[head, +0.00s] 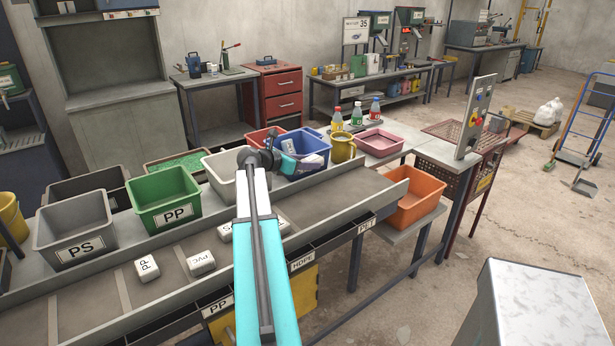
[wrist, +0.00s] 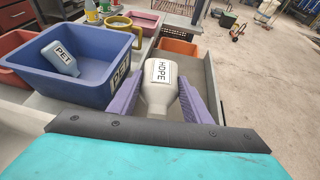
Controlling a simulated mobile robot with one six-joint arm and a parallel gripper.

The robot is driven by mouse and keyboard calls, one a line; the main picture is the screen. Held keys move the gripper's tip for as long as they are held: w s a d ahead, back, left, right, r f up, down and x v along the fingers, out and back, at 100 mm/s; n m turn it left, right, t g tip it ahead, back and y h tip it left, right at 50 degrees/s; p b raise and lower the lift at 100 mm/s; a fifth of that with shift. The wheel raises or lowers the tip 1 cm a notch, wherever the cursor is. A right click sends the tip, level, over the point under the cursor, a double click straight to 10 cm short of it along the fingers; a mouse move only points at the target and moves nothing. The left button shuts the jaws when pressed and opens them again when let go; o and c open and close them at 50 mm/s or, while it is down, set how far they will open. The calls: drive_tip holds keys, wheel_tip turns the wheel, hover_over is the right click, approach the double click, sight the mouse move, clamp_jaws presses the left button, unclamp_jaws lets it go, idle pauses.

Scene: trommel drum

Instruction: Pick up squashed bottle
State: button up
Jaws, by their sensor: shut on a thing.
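My gripper (wrist: 160,85) has two purple fingers shut on a white bottle (wrist: 158,98) labelled HDPE, one finger on each side. The wrist view does not clearly show whether this bottle is squashed. The held bottle is just right of the blue bin (wrist: 92,92) and above the sorting line. A grey-blue bottle (wrist: 60,58) labelled PET lies tilted inside the blue bin. In the head view my gripper (head: 290,158) is small and partly hidden by my arm, beside the blue bin (head: 314,143).
The conveyor (head: 325,205) carries white blocks labelled PP (head: 147,267) and PVC (head: 201,263). Green (head: 165,198) and grey (head: 75,232) bins line its far side. An orange bin (head: 415,197) stands at its right end. A yellow mug (head: 342,148) and several bottles stand behind.

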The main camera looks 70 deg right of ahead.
sight(307, 160)
wheel_tip(307, 160, up, 14)
drive_tip(key=b, duration=0.1)
drive_tip(key=shift+f, duration=0.2)
idle(0.6)
idle(0.6)
